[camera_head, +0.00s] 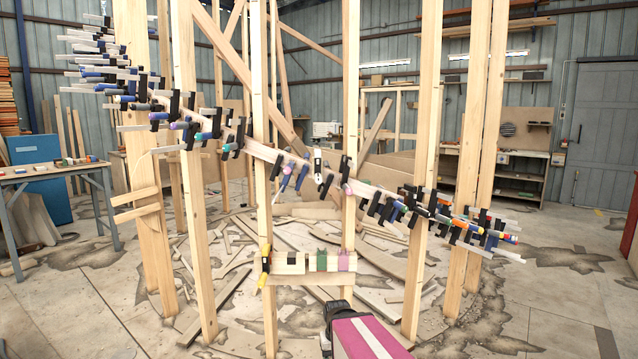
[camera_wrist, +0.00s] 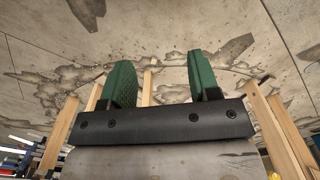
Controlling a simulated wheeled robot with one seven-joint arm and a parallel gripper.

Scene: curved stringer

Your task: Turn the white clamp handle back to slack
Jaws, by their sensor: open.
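A curved wooden stringer crosses the upright posts in the head view, with many bar clamps along it. A clamp with a whitish handle (camera_head: 318,160) appears near the middle of the stringer, between two posts; its exact turn is too small to tell. My gripper (camera_wrist: 158,80) shows in the wrist view with two green fingers apart and nothing between them. In the head view my arm is low in the front, well below the stringer, and the fingers cannot be made out. The wrist view does not clearly show the white handle.
Tall wooden posts (camera_head: 428,130) stand around the stringer. A low crosspiece (camera_head: 290,262) holds several coloured clamps above my arm. Boards litter the floor. A table (camera_head: 50,174) stands at left, a workbench (camera_head: 520,152) at back right. Open floor lies at front right.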

